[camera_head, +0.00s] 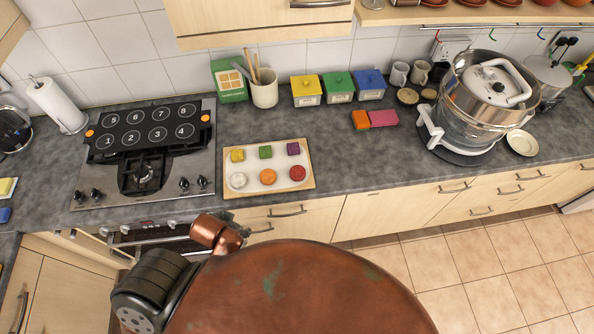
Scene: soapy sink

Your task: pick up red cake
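A red round cake (297,173) sits at the front right of a light wooden tray (229,187) on the grey counter. In the same front row are an orange round cake (267,177) and a white round one (238,180). Nothing touches or covers the red cake. Neither of my grippers shows in the head view; only copper and black parts of my own body are at the bottom.
A hob with a numbered black plate (158,134) is left of the tray. A utensil pot (264,92) and coloured canisters (338,86) stand behind. Orange and pink blocks (383,118) and a large steel pot (490,90) are to the right. The counter right of the tray is clear.

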